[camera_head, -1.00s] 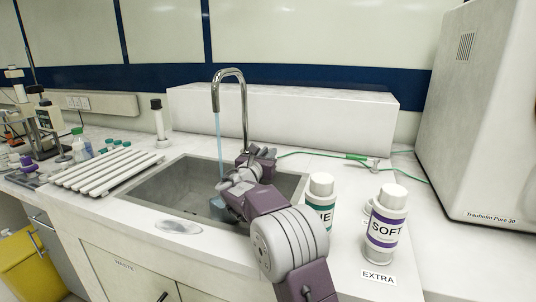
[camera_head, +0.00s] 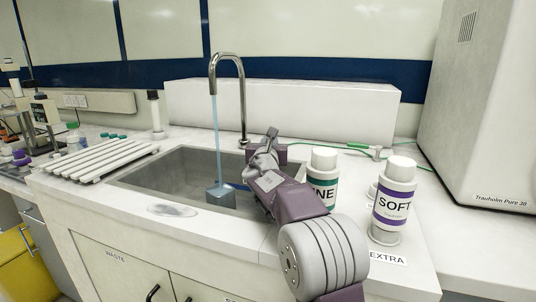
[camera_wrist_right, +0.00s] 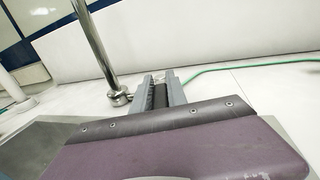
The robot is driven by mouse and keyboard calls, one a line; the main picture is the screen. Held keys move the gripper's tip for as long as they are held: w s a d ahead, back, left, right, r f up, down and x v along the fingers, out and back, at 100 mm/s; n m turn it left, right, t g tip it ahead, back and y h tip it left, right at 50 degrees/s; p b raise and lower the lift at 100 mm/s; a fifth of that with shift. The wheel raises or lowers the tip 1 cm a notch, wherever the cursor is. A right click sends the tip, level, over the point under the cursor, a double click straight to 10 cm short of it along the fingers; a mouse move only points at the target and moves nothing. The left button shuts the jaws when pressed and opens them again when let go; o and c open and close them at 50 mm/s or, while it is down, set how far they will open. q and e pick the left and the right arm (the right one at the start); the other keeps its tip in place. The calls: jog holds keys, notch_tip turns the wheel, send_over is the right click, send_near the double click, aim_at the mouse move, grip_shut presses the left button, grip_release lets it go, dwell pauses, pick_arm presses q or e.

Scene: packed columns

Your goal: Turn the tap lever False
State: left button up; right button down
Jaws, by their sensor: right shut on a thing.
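The chrome tap (camera_head: 242,100) arches over the sink, and a blue water stream (camera_head: 217,145) falls from its spout. In the right wrist view, the tap's post (camera_wrist_right: 95,45) ends in a round base, with a short stub pointing toward my fingers. My right gripper (camera_head: 268,142) is just right of the tap base. It also shows in the right wrist view (camera_wrist_right: 160,84), its fingers close together beside the base. It is shut on what seems to be the tap lever, mostly hidden between the fingers. My left gripper is out of view.
The grey sink (camera_head: 150,178) holds a bluish container (camera_head: 221,196) under the stream. A white ribbed rack (camera_head: 95,163) lies left. A green-labelled bottle (camera_head: 322,180) and the purple-labelled SOFT bottle (camera_head: 394,200) stand close right of my arm. A green hose (camera_head: 330,147) runs behind.

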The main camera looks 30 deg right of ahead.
jog(key=c, duration=1.3)
grip_release()
jog(key=v, duration=0.9)
jog(key=shift+s, duration=0.1)
